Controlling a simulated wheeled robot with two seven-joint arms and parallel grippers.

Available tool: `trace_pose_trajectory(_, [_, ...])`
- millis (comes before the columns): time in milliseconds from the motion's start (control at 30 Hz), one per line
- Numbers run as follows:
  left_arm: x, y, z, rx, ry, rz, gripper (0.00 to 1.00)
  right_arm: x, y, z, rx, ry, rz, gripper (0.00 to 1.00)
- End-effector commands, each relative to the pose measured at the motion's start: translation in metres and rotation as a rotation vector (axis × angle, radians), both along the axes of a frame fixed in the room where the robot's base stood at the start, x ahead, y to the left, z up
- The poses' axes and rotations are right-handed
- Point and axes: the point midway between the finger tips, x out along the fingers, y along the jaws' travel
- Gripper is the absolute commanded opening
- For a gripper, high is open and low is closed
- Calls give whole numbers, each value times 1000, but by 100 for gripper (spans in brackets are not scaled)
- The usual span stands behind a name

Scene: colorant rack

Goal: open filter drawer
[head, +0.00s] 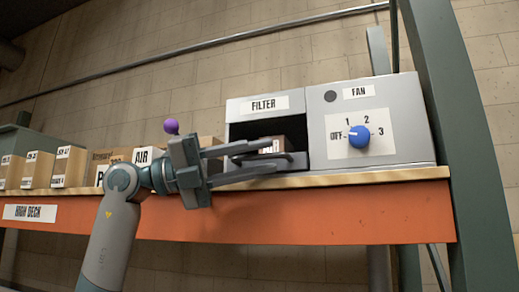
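The filter housing (236,106) is a grey box with a FILTER label on its upper front, at the middle right of the head view. Below the label is a dark opening. A brownish piece with a white label (269,146) shows inside it, partly hidden by my gripper; only the end of its lettering is readable. My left gripper (286,154) comes in from the left, its two fingers apart and reaching across the lower part of the opening. I cannot tell whether the fingers touch the drawer or its handle. My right gripper is not in view.
The fan box (402,127) with a blue knob (359,136) adjoins the housing on the right. Labelled boxes (69,166) line the shelf at left, with a purple ball (171,126) above. An orange shelf beam (350,215) and green upright (462,140) bound the space.

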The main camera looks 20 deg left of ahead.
Motion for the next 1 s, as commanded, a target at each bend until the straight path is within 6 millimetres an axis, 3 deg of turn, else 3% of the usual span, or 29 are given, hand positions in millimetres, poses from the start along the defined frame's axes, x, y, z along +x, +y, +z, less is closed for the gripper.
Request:
trace_pose_trajectory(400, [2, -6, 1, 0, 0, 0, 28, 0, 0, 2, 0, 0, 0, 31])
trace_pose_trajectory(533, [2, -6, 1, 0, 0, 0, 0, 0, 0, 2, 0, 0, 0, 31])
trace_pose_trajectory(833, [0, -6, 0, 1, 0, 1, 0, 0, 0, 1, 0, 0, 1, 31])
trace_pose_trajectory(1000, [-13, -5, -2, 1, -3, 2, 0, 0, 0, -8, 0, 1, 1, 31])
